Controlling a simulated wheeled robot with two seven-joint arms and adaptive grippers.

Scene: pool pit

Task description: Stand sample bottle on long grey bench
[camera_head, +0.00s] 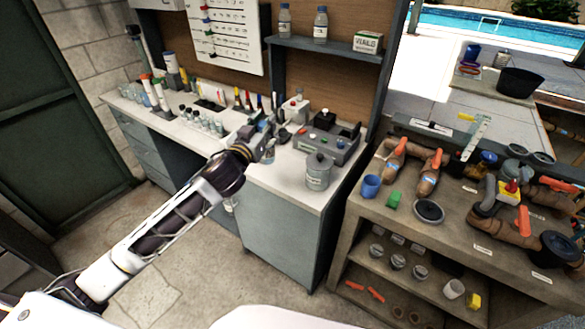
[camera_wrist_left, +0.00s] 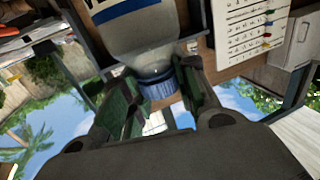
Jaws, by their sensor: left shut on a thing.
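My left gripper (camera_head: 267,141) is shut on the sample bottle (camera_head: 269,156), over the front part of the long grey bench (camera_head: 292,185). In the left wrist view the bottle (camera_wrist_left: 140,28) is pale with a blue band. Its blue cap (camera_wrist_left: 157,86) sits between the two fingers (camera_wrist_left: 160,95). In the head view the bottle hangs below the fingers, roughly upright, and the gripper partly hides it. I cannot tell whether its base touches the bench top. My right gripper is not in view.
A grey lidded pot (camera_head: 318,172) and a grey instrument (camera_head: 325,143) stand right of the gripper. Several small bottles (camera_head: 205,124) stand to the left. A shelf (camera_head: 330,48) with two bottles is above. A concrete workbench (camera_head: 375,213) with pipe fittings is at right.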

